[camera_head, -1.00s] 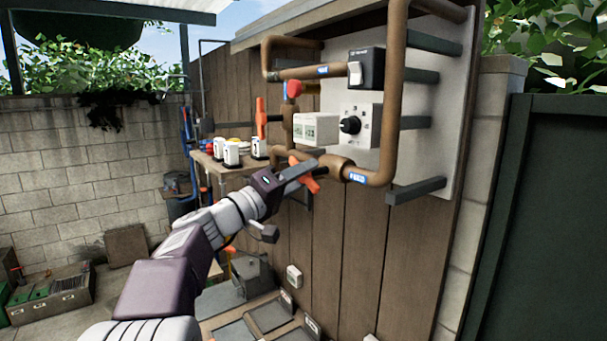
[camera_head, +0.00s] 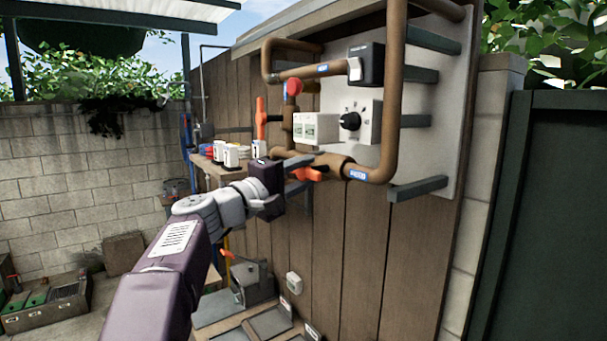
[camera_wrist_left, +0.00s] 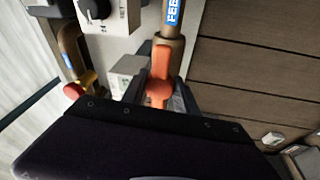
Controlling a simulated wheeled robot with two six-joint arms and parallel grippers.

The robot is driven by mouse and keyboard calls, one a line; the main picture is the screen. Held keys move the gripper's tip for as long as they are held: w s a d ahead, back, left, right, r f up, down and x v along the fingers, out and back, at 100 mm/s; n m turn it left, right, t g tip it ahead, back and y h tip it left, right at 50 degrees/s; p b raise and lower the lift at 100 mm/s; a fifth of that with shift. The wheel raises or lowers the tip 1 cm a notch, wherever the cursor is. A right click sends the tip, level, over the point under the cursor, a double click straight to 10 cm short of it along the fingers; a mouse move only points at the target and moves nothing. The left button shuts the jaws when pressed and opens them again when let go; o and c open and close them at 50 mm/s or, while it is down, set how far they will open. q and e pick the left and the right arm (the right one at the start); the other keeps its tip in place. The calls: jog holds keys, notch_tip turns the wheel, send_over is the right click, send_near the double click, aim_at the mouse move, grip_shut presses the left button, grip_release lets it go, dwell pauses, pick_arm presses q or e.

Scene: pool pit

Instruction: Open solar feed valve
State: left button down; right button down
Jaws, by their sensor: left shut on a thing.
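The valve with the orange handle (camera_head: 308,174) sits on the lower copper pipe, beside the blue label (camera_head: 357,174) that appears to read FEED. The handle now lies nearly along the pipe in the head view. In the left wrist view the orange handle (camera_wrist_left: 160,88) stands between the jaws, in line with the labelled pipe (camera_wrist_left: 172,14). My left gripper (camera_head: 293,164) is shut on this handle; its body hides part of the jaws in the left wrist view (camera_wrist_left: 160,100). My right gripper is not in view.
Above are a black-knobbed control box (camera_head: 361,121), a white display box (camera_head: 314,128), a switch box (camera_head: 366,66) and a red knob (camera_head: 293,87). Another orange handle (camera_head: 261,118) stands upright at left. A shelf with bottles (camera_head: 231,155) is behind my arm. Pipe brackets (camera_head: 417,189) jut out at right.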

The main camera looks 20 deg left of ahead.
pick_arm(q)
jog(key=c, duration=0.9)
grip_release()
jog(key=shift+c, duration=0.2)
jog(key=b+v, duration=0.2)
jog(key=v, duration=0.1)
jog(key=b+v, duration=0.1)
jog(key=shift+s+a+f+b, duration=0.2)
jog(key=shift+s+f+b, duration=0.1)
jog(key=shift+f, duration=0.1)
jog(key=b, duration=0.2)
send_near(300, 177)
jog(key=shift+w+d+r, duration=0.4)
jog(key=shift+w+r, duration=0.2)
jog(key=shift+w, duration=0.2)
